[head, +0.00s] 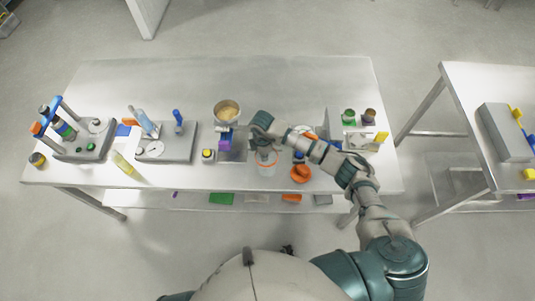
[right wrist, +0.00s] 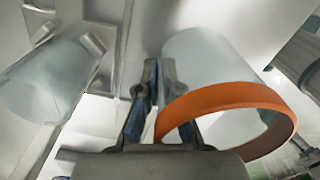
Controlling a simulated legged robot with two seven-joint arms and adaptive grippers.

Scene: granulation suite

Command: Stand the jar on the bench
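The jar (head: 266,168) is a clear cylinder with an orange rim, near the front edge of the bench, just below my right gripper (head: 263,141). In the right wrist view the jar (right wrist: 205,62) is large, its open orange-rimmed end toward the camera. My right gripper (right wrist: 158,85) has its fingers close together at the jar's left wall, and the rim seems to pass between them. Whether the jar's base touches the bench (head: 270,80) is hidden. My left gripper is out of view.
An orange lid-like piece (head: 301,174) lies right of the jar. A bowl (head: 228,111), a small yellow-capped jar (head: 208,156) and a grey device (head: 178,142) stand left. In the right wrist view another clear cylinder (right wrist: 45,85) shows. The back of the bench is clear.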

